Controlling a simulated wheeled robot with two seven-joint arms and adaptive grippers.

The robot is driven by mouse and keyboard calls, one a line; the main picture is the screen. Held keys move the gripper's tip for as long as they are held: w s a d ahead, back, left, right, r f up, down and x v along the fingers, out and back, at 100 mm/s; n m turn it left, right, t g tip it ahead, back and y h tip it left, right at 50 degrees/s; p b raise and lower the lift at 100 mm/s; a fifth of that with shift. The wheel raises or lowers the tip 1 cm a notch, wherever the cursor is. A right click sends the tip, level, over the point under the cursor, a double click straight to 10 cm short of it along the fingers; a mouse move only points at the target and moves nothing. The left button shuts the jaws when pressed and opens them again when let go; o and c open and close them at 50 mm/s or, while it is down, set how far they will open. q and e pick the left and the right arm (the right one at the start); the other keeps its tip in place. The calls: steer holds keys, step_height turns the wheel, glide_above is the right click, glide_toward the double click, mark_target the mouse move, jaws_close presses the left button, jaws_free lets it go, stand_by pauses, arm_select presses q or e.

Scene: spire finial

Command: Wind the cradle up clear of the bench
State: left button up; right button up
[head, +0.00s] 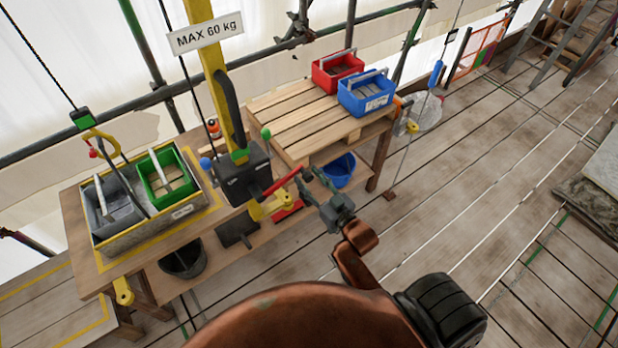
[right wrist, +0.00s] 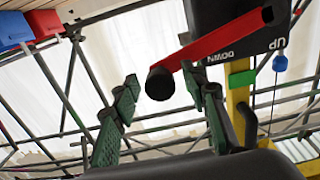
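The cradle (head: 165,228) is a grey tray on the wooden bench, at left in the head view. It holds a grey bin (head: 110,208) and a green bin (head: 167,180). A yellow hook (head: 100,140) hangs on a cable above it. The black winch (head: 243,174) is on a yellow post and has a red crank (head: 284,183), which also shows in the right wrist view (right wrist: 222,42). My right gripper (head: 316,184) is open at the crank's end. Its fingers (right wrist: 165,95) stand either side of the black handle (right wrist: 160,84); contact is unclear. My left gripper is out of view.
A pallet table (head: 290,120) behind the winch carries a red crate (head: 337,70) and a blue crate (head: 366,92). A blue bucket (head: 338,170) and a black bucket (head: 183,262) are lower down. Scaffold poles run behind. The plank floor at right is largely clear.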

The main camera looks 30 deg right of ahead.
jaws_close()
stand_by(0.4)
